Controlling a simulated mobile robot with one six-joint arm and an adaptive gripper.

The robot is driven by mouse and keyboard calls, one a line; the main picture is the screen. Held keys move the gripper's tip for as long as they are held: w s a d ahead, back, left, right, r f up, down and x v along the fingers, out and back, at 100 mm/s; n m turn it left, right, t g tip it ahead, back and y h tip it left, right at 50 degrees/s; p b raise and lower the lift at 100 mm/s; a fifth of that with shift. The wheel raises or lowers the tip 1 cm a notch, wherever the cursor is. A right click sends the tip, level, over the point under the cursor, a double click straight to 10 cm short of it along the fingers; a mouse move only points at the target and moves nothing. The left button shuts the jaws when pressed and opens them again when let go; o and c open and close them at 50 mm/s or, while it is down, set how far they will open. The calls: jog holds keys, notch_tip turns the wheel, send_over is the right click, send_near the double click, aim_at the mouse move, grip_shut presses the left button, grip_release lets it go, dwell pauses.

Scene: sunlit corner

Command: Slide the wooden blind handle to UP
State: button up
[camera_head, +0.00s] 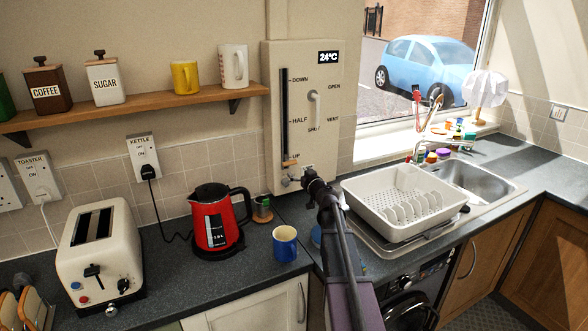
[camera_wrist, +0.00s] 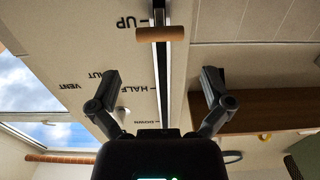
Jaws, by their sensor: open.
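A pale wall panel (camera_head: 330,95) has a dark vertical slot with DOWN at the top, HALF in the middle and UP at the bottom. The wooden handle (camera_head: 290,163) sits low in the slot, close beside the UP label. The wrist view appears upside down; there the wooden handle (camera_wrist: 160,33) lies across the track near UP. My gripper (camera_wrist: 160,77) is open and empty, its fingers spread on either side of the track. The handle shows beyond the fingertips, not between them. In the head view my gripper (camera_head: 292,183) is near the panel's lower edge, partly hidden by my arm.
A lever (camera_head: 315,108) with OPEN, VENT and SHUT labels is right of the slot. Below are a red kettle (camera_head: 215,218), a blue mug (camera_head: 285,243) and a dish rack (camera_head: 403,230). A wooden shelf (camera_head: 150,110) with canisters and mugs is left of the panel.

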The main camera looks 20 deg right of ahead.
jog(key=shift+s, duration=1.9)
